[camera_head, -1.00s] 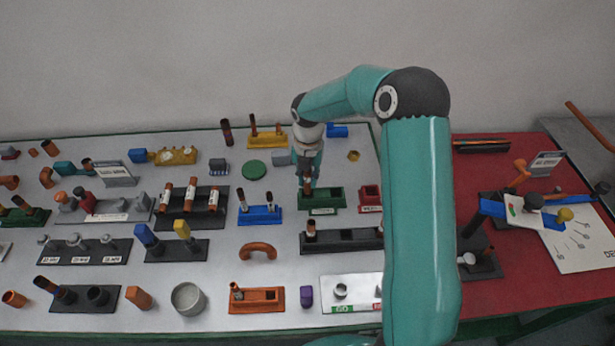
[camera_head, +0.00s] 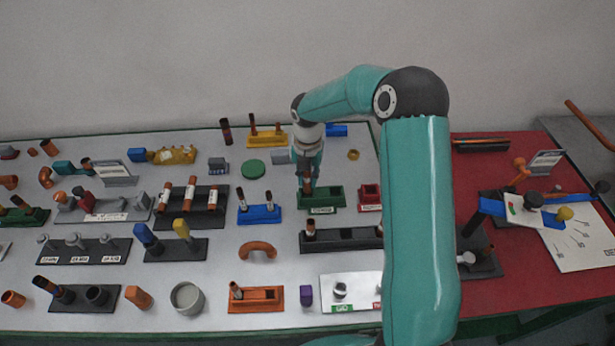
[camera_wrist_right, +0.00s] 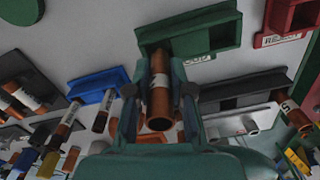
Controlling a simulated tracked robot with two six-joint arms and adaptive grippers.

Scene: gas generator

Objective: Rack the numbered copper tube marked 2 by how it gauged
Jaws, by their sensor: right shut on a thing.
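My right gripper (camera_head: 308,184) points down at the green rack (camera_head: 332,197), which has a label on its front. In the right wrist view the gripper (camera_wrist_right: 160,98) is shut on a copper tube (camera_wrist_right: 158,102). The tube's far end is at the left compartment of the green rack (camera_wrist_right: 222,33). I cannot tell whether it rests on the compartment floor. My left gripper is not in view.
A blue rack (camera_head: 260,214) with tubes stands left of the green rack. A long black rack (camera_head: 345,240) lies in front. A green disc (camera_head: 253,169) lies behind left. My right arm hides the table's right edge. A gauge stand (camera_head: 520,212) is on the red table.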

